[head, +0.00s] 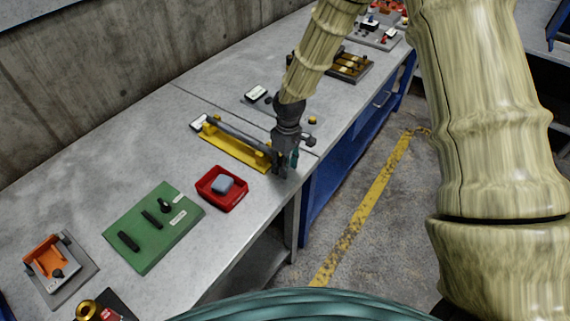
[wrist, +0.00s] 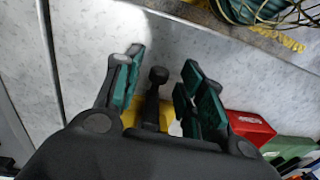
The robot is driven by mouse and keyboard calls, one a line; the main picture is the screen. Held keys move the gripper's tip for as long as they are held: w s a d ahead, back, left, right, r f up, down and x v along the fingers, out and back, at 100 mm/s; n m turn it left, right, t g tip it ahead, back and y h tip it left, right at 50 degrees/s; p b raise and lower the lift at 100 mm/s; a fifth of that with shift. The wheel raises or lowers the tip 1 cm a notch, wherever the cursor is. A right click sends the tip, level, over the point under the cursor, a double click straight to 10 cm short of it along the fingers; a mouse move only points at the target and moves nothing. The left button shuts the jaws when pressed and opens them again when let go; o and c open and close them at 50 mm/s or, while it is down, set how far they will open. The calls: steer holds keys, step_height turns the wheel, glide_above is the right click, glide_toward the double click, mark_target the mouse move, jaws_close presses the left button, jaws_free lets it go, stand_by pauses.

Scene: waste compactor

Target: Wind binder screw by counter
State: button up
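The yellow device (head: 232,150) lies on the grey bench and carries a long dark rod between two yellow supports; it seems to be the binder. My gripper (head: 284,168) points down at its near right end. In the wrist view my gripper (wrist: 163,82) is open, with teal-padded fingers on either side of a black knobbed handle (wrist: 158,76). Gaps show between the handle and both pads. Part of the yellow body (wrist: 130,118) shows below it, and my gripper hides the rest. A small white plate (head: 199,122) stands at the far left end; whether it is the counter I cannot tell.
A red tray (head: 205,199) with a blue-grey block sits left of my gripper. A green board (head: 135,241) with black parts and an orange fixture (head: 42,260) lie nearer. Brown and grey fixtures stand farther back. The bench edge is close beside my gripper.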

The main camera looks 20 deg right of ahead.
steer(key=shift+r, duration=0.1)
step_height(320, 180, up, 12)
steer(key=shift+w+d, duration=0.35)
steer(key=shift+d, duration=0.1)
stand_by(1.6)
